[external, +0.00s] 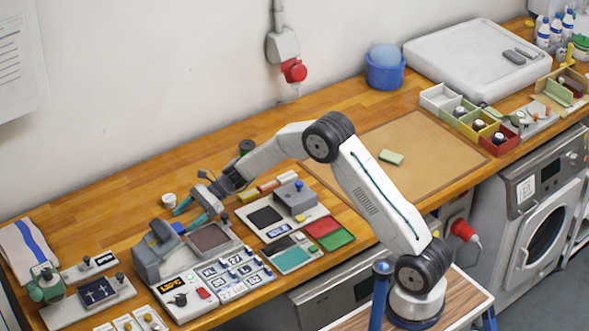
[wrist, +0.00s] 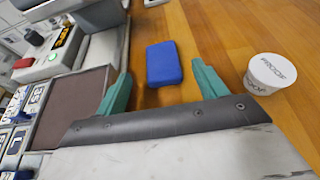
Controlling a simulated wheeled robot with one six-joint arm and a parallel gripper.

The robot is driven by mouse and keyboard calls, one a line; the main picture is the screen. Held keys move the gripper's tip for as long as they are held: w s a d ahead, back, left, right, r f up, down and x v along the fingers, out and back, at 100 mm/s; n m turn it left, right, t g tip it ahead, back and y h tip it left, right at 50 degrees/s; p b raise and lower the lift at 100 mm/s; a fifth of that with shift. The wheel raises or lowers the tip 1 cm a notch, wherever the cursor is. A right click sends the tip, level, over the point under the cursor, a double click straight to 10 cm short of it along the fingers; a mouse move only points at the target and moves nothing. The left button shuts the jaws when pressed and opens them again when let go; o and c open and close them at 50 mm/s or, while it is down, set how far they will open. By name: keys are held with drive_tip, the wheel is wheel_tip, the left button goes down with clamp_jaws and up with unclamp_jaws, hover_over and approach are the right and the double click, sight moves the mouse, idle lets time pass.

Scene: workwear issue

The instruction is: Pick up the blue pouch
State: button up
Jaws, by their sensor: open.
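The blue pouch (wrist: 163,64) is a small rounded block lying on the wooden bench. In the wrist view it sits just beyond and between the two teal fingertips, with a gap on each side. In the external view a small patch of the blue pouch (external: 178,228) shows beside the grey press-like device. My gripper (external: 188,214) is open and empty, pointing down at the bench close to the pouch. Its fingers also show in the wrist view (wrist: 160,75). I cannot tell its exact height above the bench.
A white lidded tub (wrist: 270,72) stands right of the fingers in the wrist view. The grey device (external: 152,258) and a dark-brown pad (external: 210,238) lie close on the other side. Bare wood (wrist: 225,30) lies beyond the pouch. A blue bucket (external: 385,70) stands farther back.

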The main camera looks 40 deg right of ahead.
sight(176, 228)
drive_tip(key=x, duration=0.5)
drive_tip(key=shift+w, duration=0.1)
drive_tip(key=c, duration=1.1)
drive_tip(key=shift+o, duration=0.2)
